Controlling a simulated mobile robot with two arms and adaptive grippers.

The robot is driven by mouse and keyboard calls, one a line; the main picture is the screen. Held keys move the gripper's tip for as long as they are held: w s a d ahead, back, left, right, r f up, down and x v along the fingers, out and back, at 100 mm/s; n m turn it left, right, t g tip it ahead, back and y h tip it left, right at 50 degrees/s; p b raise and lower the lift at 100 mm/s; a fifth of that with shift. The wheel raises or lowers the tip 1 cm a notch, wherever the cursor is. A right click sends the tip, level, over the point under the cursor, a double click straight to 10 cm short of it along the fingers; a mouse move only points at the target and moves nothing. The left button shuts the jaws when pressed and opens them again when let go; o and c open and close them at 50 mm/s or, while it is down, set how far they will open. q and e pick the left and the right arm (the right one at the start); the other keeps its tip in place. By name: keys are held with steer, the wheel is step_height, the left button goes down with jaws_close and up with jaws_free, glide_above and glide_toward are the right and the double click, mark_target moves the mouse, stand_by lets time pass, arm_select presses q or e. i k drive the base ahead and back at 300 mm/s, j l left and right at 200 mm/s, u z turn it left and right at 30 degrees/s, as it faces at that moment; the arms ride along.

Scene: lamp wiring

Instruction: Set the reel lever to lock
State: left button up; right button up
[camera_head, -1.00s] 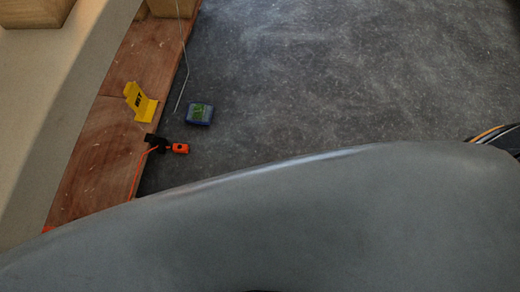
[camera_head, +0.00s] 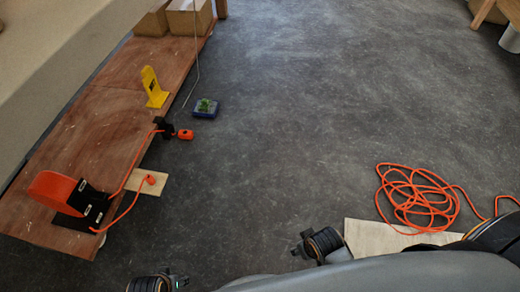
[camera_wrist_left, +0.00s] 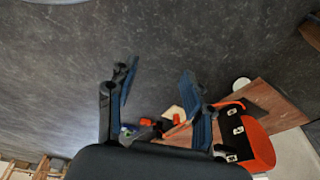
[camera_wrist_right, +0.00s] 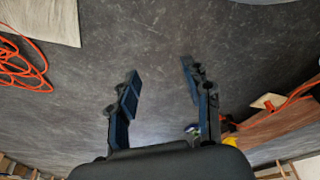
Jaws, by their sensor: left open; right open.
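The orange reel (camera_head: 52,188) sits on its black base (camera_head: 88,210) at the near end of the brown board, at the left of the head view. It also shows at the right of the left wrist view (camera_wrist_left: 262,148), with a black panel (camera_wrist_left: 232,130) bearing small white marks. The lever is too small to make out, so its setting cannot be told. My left gripper (camera_wrist_left: 157,82) is open and empty, apart from the reel. My right gripper (camera_wrist_right: 160,70) is open and empty over the dark floor. Neither gripper's fingers show clearly in the head view.
An orange cord runs from the reel to a black clamp (camera_head: 166,127) and a small pale board (camera_head: 150,183). A yellow stand (camera_head: 154,88), a blue box (camera_head: 205,108) and cardboard boxes (camera_head: 188,17) lie beyond. Coiled orange cord (camera_head: 415,198) lies right. The middle floor is clear.

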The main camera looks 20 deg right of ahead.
mark_target(99, 196)
steer(key=u, duration=1.15)
steer(key=k, duration=0.1)
